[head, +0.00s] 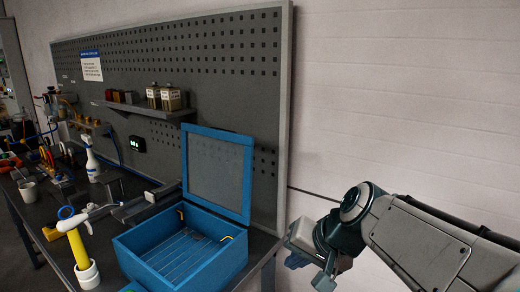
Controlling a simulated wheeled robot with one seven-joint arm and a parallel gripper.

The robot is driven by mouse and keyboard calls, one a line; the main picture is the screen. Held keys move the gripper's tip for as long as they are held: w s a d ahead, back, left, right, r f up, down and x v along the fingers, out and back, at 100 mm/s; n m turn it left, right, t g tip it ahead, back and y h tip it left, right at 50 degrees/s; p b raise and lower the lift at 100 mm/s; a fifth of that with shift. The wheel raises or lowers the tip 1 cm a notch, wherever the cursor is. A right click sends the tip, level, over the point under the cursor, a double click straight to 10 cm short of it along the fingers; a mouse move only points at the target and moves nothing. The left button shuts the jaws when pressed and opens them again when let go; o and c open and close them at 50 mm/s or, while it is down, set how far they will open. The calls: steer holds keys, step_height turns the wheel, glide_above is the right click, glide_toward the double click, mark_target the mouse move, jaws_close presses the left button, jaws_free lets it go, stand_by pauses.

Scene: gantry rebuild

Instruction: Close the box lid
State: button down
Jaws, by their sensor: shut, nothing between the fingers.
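The blue box (183,252) stands on the workbench with its inside open to view. Its lid (245,185), a blue frame around a grey panel, stands nearly upright along the box's back edge. Yellow pieces show at the inner corners of the box, and thin pale lines run across its floor. My gripper (312,268) hangs to the right of the box and lid, apart from both. It is shut and holds nothing. Its fingertips are small and partly hidden by the wrist.
A yellow-handled tool in a white round holder (86,274) stands close left of the box. A spray bottle (92,163) and a cup (29,191) are farther left. A pegboard (215,50) with a shelf (150,108) rises behind the lid. The wall side at right is clear.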

steer(key=w+d+r+m+t+y+b, duration=0.3)
steer(key=w+r+m+t+y+b, duration=0.35)
steer(key=w+r, duration=1.15)
steer(key=w+a+f+m+t+h+p, duration=0.25)
steer(key=w+a, duration=0.35)
steer(key=w, duration=0.4)
steer(key=s, duration=0.1)
steer(key=s+a, duration=0.1)
steer(key=s, duration=0.1)
steer(key=shift+a+r+y, duration=0.35)
steer(key=shift+r+y, duration=0.05)
steer(key=shift+b, duration=0.3)
